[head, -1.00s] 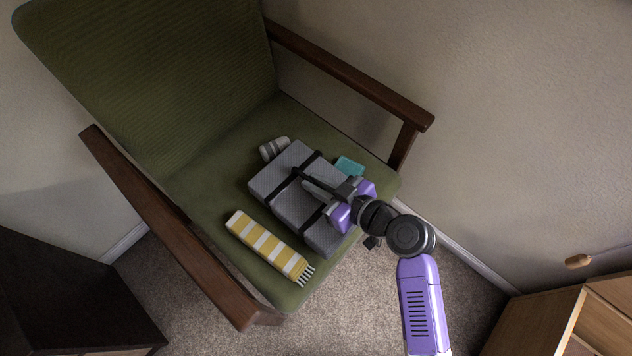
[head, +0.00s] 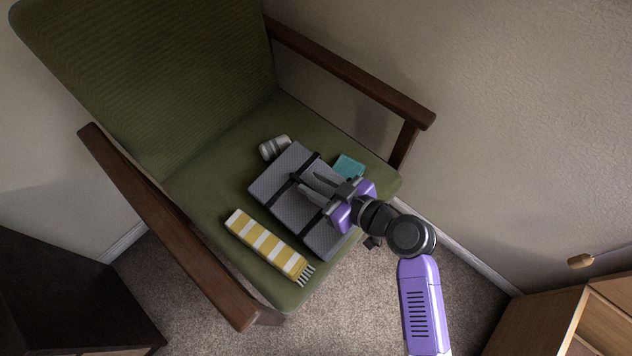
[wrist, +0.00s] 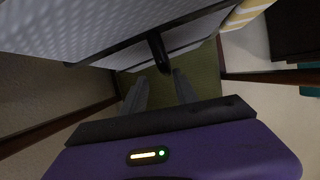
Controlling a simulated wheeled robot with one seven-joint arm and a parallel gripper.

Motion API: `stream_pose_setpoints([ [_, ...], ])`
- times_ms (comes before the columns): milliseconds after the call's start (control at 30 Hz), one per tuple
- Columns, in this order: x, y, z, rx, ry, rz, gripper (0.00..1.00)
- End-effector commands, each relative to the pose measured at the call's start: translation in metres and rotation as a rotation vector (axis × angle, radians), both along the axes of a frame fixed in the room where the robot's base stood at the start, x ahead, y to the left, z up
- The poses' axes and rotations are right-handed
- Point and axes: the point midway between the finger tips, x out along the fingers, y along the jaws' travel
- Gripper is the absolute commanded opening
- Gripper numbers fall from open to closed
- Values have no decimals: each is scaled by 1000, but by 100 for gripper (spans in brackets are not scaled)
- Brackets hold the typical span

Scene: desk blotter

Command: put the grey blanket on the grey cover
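The grey blanket (head: 299,205) is a thick folded block with a fine pattern and two black straps. It lies on the chair seat; its patterned surface fills the upper left of the wrist view (wrist: 95,28). A black strap handle (wrist: 159,50) stands out from it. My gripper (head: 309,182) is over the blanket with its two fingers apart. In the wrist view the fingertips (wrist: 159,76) are spread on either side of the handle's end. I cannot make out a separate grey cover; anything under the blanket is hidden.
The green chair seat (head: 205,178) has dark wooden armrests (head: 165,225). A small grey roll (head: 274,147) lies behind the blanket, a teal item (head: 348,166) to its right. A yellow-and-white striped fringed textile (head: 268,246) lies in front. The left part of the seat is clear.

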Motion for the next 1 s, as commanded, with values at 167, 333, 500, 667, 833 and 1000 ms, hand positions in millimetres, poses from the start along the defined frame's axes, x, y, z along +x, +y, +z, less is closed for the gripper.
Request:
stream_pose_setpoints([
  [167, -2, -4, 16, 1, 0, -4, 34],
  [333, -25, -33, 29, 0, 0, -4, 34],
  [500, -46, -59, 42, 0, 0, -3, 34],
  [667, -60, -77, 51, 0, 0, -1, 34],
  [833, -67, -86, 56, 1, -1, 0, 34],
  [1000, -68, -88, 57, 1, -1, 0, 34],
])
